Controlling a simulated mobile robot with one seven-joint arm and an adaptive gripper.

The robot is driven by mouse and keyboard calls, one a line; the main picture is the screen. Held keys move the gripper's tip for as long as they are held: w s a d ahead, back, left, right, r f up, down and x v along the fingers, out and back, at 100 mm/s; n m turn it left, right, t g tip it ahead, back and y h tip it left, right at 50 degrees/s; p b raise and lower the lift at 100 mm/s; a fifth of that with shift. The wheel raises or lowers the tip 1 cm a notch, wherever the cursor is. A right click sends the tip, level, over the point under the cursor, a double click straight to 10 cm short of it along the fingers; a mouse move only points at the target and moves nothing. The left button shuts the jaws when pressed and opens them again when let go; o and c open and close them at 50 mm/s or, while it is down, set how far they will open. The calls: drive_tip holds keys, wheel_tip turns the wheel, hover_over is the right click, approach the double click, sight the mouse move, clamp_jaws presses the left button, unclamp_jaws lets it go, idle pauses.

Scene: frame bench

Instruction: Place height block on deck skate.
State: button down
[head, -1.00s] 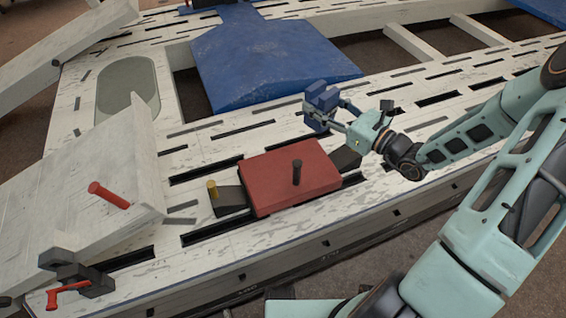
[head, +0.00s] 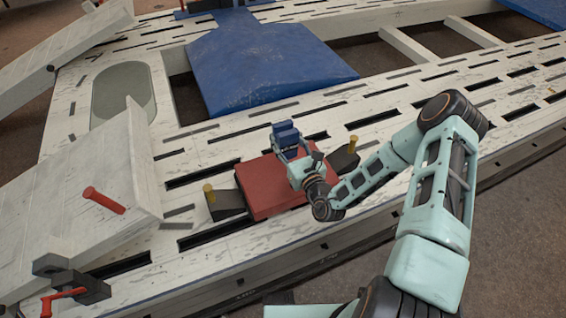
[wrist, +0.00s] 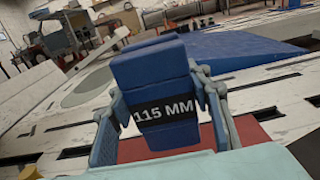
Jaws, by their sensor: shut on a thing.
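My gripper (head: 288,146) is shut on a blue height block (head: 285,131). In the wrist view the block (wrist: 152,75) fills the space between the fingers and has a black band reading "115 MM". The deck skate (head: 262,193) is a red plate on dark end pieces with yellow knobs, lying on the slotted white bench. My gripper and the block are over the far edge of the red plate in the head view. Part of the plate shows below the block in the wrist view (wrist: 250,131). My wrist hides the plate's right part. I cannot tell the block's height above it.
A large blue padded panel (head: 260,68) lies behind the skate. A white slanted board (head: 95,180) with a red handle stands at left, with a black clamp and red crank (head: 75,290) in front. Slotted bench surface (head: 400,118) to the right is clear.

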drive_tip(key=shift+f+b, duration=1.4)
drive_tip(key=shift+f, duration=2.95)
drive_tip(key=shift+f, duration=0.15)
drive_tip(key=c, duration=1)
unclamp_jaws()
drive_tip(key=shift+f, duration=0.15)
drive_tip(key=shift+c, duration=0.2)
